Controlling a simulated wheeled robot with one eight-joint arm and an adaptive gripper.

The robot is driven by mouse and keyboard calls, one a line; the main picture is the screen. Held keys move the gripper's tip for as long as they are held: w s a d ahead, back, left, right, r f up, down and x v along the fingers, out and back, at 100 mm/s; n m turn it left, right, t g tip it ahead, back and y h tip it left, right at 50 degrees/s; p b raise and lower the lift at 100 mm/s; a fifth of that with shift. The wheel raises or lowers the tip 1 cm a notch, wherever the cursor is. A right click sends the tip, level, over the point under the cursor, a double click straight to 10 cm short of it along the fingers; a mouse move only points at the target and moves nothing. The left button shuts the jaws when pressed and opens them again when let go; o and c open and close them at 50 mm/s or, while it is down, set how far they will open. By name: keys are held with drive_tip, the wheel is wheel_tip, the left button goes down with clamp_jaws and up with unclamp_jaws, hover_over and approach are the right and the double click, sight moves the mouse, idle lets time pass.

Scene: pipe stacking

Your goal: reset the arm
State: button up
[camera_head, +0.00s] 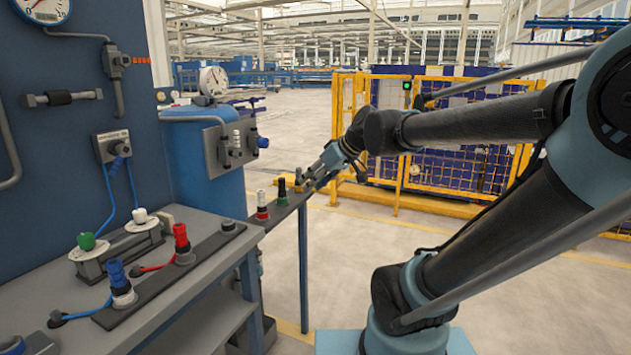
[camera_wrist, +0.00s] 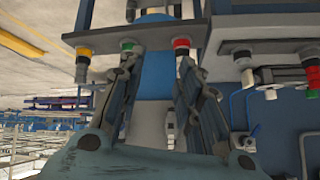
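My arm reaches from the right to the far end of a narrow ledge in the head view. My gripper (camera_head: 312,178) is small there, near the ledge's far end. The wrist view looks upside down; my gripper (camera_wrist: 158,62) has its two fingers spread with nothing held between them.
A grey workbench (camera_head: 205,270) at left carries a red connector (camera_head: 181,240), a blue connector (camera_head: 119,280) and a fixture with green and white knobs (camera_head: 112,243). A blue tank (camera_head: 205,150) stands behind. Yellow fencing (camera_head: 400,130) closes the back; open floor lies between.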

drive_tip(key=s+d+f+m+g+h, duration=0.1)
drive_tip(key=s+d+f+m+h, duration=0.2)
drive_tip(key=s+d+f, duration=0.4)
drive_tip(key=s+d+f+m+g+h, duration=0.1)
drive_tip(key=s+d+f+m+h, duration=0.3)
drive_tip(key=s+d+f, duration=0.4)
drive_tip(key=d+f+m, duration=0.1)
drive_tip(key=d+f, duration=0.1)
drive_tip(key=d, duration=0.3)
drive_tip(key=shift+s+d+f+m+g, duration=0.2)
drive_tip(key=shift+d+f+m+g, duration=0.1)
drive_tip(key=shift+f, duration=0.05)
drive_tip(key=shift+w+f, duration=0.2)
drive_tip(key=shift+w, duration=0.3)
